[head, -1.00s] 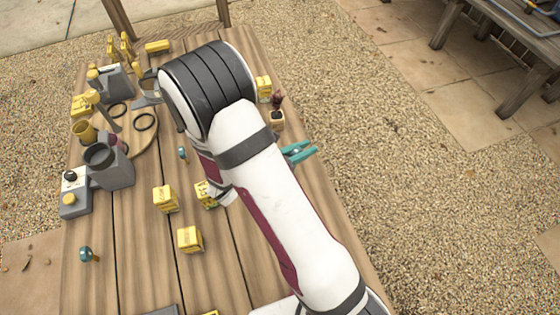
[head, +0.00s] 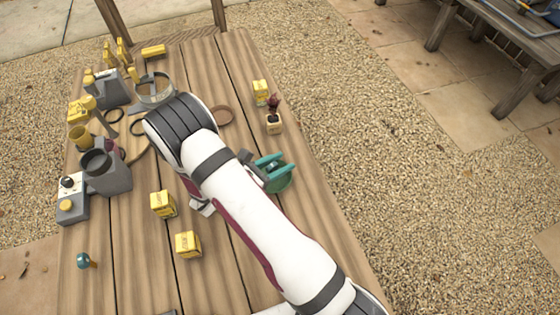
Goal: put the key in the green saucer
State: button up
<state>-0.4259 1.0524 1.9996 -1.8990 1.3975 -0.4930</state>
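The green saucer (head: 284,184) is at the right side of the wooden table, partly covered by my gripper. I cannot make out a key for certain. A small blue-headed piece (head: 84,260) stands at the table's front left.
Yellow boxes (head: 163,204) and (head: 188,244) stand left of my arm. A grey mug-like container (head: 106,172) and a grey box with knobs (head: 71,198) are at the left. A small pot (head: 274,123) and a yellow box (head: 260,92) stand behind the saucer.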

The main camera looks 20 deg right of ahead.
jog(key=shift+r, duration=0.2)
jog(key=v, duration=1.1)
jog(key=shift+s+a, duration=0.1)
jog(key=shift+a, duration=0.15)
jog(key=s+d+r+m+g+y, duration=0.5)
jog(key=s+d+r+m+g, duration=0.2)
jog(key=s+r+m, duration=0.55)
jog(key=s+a+r+m+t+y, duration=0.1)
jog(key=s+a+m+y, duration=0.5)
jog(key=m, duration=0.9)
jog(key=s+r+y, duration=0.1)
jog(key=s+y, duration=0.1)
jog(key=y, duration=0.1)
jog(key=shift+s+r+t, duration=0.3)
jog(key=shift+s+t, duration=0.05)
jog(key=shift+t, duration=0.05)
